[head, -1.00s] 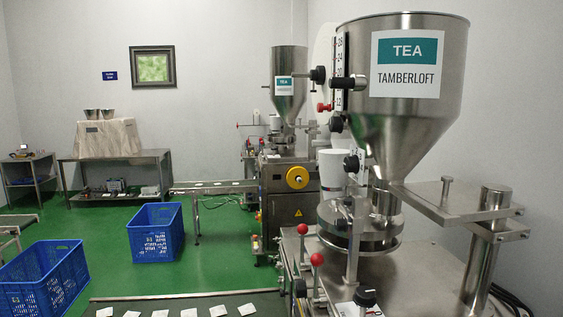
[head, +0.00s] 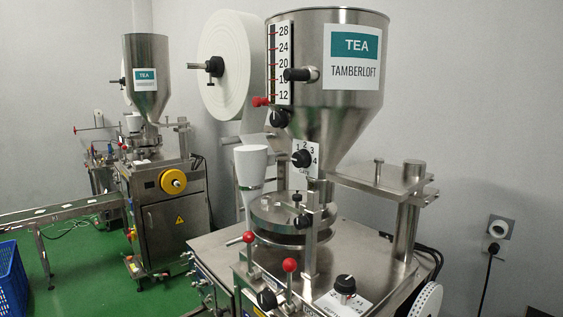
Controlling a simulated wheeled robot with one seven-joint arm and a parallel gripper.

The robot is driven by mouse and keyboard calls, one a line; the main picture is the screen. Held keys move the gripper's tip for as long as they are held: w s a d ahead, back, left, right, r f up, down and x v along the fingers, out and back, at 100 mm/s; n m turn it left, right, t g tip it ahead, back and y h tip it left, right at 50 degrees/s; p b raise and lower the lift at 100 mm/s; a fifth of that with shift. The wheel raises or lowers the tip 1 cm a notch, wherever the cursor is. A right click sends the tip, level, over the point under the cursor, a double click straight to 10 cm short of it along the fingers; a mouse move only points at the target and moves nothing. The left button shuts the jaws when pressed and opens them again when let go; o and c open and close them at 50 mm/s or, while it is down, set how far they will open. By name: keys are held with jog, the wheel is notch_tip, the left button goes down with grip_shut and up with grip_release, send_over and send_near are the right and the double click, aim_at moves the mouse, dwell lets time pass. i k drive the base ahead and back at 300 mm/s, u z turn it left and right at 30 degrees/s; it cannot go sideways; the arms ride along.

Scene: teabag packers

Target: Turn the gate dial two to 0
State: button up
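A black dial (head: 302,158) sits on a white scale plate (head: 313,169) below the cone of the near TEA TAMBERLOFT hopper (head: 312,92). My gripper is not in view.
Beside the dial are a white cup-like funnel (head: 251,170), a black knob (head: 279,119) and a level scale (head: 282,62). Red-balled levers (head: 289,265) and another black dial (head: 345,285) stand at the machine's front. A blue crate (head: 10,280) is at the left edge on green floor.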

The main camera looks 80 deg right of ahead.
aim_at(301, 157)
jog(key=z, duration=0.6)
jog(key=i, duration=0.85)
jog(key=z, duration=0.7)
